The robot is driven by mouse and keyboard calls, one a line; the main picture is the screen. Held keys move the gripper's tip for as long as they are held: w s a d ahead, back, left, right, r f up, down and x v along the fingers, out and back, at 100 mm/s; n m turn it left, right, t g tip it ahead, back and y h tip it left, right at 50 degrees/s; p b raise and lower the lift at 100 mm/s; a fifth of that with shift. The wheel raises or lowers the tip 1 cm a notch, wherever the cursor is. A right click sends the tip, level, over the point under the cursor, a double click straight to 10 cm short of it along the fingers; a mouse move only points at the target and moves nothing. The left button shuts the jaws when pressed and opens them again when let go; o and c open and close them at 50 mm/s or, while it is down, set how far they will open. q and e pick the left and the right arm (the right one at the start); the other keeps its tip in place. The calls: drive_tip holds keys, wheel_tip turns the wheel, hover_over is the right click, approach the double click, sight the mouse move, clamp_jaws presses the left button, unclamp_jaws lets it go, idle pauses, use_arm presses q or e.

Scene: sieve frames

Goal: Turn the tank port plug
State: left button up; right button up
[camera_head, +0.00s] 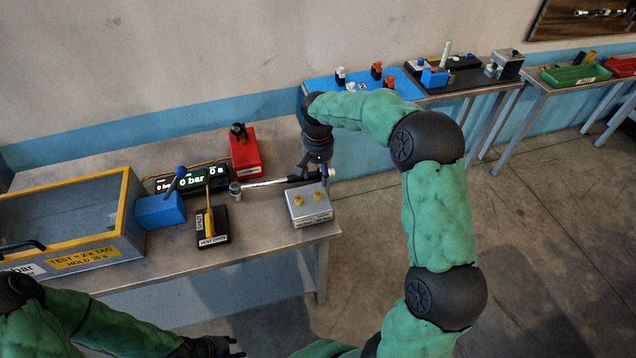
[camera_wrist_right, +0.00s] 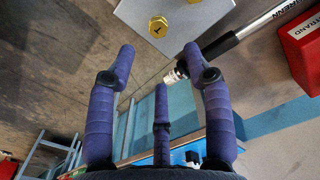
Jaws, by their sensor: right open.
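Two brass hex plugs stand on a silver block (camera_head: 312,213) at the table's right front corner: a left plug (camera_head: 299,200) and a right plug (camera_head: 320,195). The wrist view shows the same block (camera_wrist_right: 200,18) and a hex plug (camera_wrist_right: 158,27) with a dark T-like mark. My right gripper (camera_head: 313,176) is above the table just behind the block. In the wrist view its three purple fingers (camera_wrist_right: 160,62) are spread and empty, apart from the plugs. My left gripper (camera_head: 228,346) is low at the bottom edge; its finger opening is unclear.
A long wrench (camera_head: 265,183) lies behind the block and passes behind a finger in the wrist view (camera_wrist_right: 245,30). A red box (camera_head: 246,153), black lever stand (camera_head: 212,226), display (camera_head: 192,183), blue valve (camera_head: 160,210) and yellow-framed tank (camera_head: 125,215) stand to the left.

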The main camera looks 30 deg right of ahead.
wheel_tip(320, 180, up, 3)
drive_tip(key=shift+r, duration=0.2)
idle(0.5)
